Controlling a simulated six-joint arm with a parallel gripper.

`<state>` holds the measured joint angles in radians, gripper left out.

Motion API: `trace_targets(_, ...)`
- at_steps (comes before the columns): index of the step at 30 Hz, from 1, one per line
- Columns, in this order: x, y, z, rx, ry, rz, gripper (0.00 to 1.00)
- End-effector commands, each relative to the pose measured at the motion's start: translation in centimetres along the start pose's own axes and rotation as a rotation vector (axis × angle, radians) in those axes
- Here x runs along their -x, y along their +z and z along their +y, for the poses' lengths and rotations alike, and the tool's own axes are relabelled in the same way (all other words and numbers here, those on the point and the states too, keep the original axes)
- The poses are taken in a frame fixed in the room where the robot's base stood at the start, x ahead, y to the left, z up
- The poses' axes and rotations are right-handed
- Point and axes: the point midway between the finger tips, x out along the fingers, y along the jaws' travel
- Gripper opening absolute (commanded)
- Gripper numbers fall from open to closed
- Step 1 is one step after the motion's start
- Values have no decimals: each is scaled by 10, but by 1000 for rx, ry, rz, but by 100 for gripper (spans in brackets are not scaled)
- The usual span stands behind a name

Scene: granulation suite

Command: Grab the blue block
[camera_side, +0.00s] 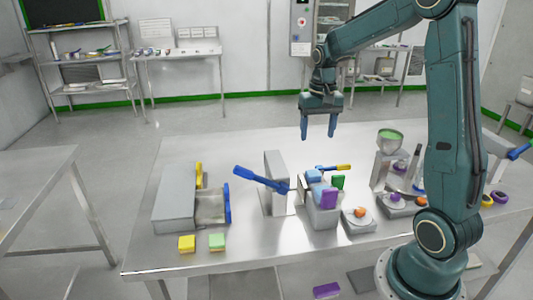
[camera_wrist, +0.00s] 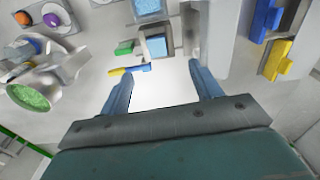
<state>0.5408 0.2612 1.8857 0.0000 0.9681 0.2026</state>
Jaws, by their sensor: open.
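A light blue block (camera_side: 314,176) sits among the fixtures near the table's middle, close to a grey bin (camera_side: 322,216). In the wrist view, one blue square (camera_wrist: 155,47) lies in a grey fixture ahead of the fingers. A second blue piece (camera_wrist: 148,7) shows at the top edge; I cannot tell which matches the block in the side view. My gripper (camera_side: 318,136) is open and empty, pointing down, well above the table and the blue block. In the wrist view its fingers (camera_wrist: 162,88) are spread apart with nothing between them.
A blue-handled lever (camera_side: 262,180) and grey upright (camera_side: 275,165) stand left. A yellow-and-blue handle (camera_side: 335,168) lies behind. A green-filled funnel (camera_side: 390,138) stands right. The table's back left is clear.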

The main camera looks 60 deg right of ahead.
Motion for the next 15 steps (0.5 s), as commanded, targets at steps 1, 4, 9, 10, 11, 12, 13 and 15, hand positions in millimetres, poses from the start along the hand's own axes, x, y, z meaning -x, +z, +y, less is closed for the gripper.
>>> trace_targets(1,-6,-5,4,-16,3,-11,64)
trace_targets(4,-12,-11,9,-35,5,-21,64)
trace_targets(9,-15,-13,11,-44,6,-27,64)
trace_targets(10,-15,-13,11,-44,6,-27,64)
trace_targets(11,-15,-13,11,-44,6,-27,64)
trace_targets(12,-15,-13,11,-43,6,-27,64)
trace_targets(13,-16,-13,11,-43,6,-27,64)
trace_targets(15,-19,-13,11,-43,6,-27,64)
